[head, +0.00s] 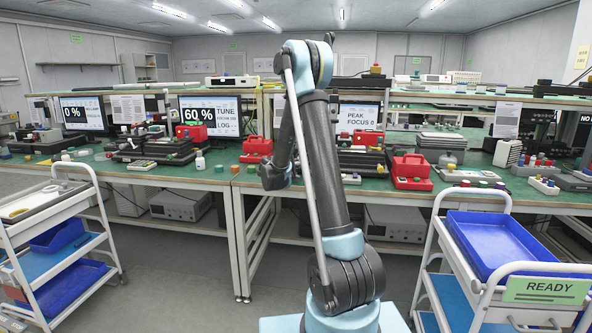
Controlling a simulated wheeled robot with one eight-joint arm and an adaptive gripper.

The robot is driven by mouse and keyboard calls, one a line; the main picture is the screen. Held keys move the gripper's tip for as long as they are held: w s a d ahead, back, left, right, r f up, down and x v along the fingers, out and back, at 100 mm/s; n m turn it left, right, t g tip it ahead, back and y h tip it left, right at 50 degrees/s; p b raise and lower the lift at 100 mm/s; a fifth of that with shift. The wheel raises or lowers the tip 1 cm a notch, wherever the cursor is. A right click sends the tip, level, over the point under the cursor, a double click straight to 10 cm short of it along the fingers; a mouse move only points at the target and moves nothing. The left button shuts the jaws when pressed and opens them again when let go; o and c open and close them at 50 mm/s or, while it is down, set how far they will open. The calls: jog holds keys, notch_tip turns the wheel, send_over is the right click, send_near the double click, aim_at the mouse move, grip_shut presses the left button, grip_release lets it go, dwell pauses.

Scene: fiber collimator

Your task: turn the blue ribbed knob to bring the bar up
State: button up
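I cannot single out the blue ribbed knob with certainty; several small coloured knobs or caps sit on the green benches, too small to tell ribs. A monitor at the left (82,113) reads "0 %". Another monitor (209,117) reads "60 %" with "TUNE", "FOCUS" and "LOG" lines. A third monitor (358,118) behind my arm reads "PEAK" and "FOCUS 0". My arm rises in the middle and folds down at its far end. The dark end of my arm (279,174) hangs in front of the bench edge; its fingers cannot be made out.
A left green bench (130,174) and a right one (400,194) carry devices and red boxes (411,172). A white cart (75,225) stands at the left; another with a blue tray (463,232) and a "READY" sign (546,290) stands at the right. Grey floor is clear between the left cart and my arm.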

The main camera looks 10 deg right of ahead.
grip_shut()
jog(key=shift+a+n+t+h, duration=0.1)
jog(key=shift+n+t+h, duration=0.3)
jog(key=shift+n+h, duration=0.9)
jog(key=shift+n+y, duration=0.4)
jog(key=shift+o, duration=0.8)
grip_release()
jog(key=v, duration=1.2)
jog(key=shift+w, duration=0.1)
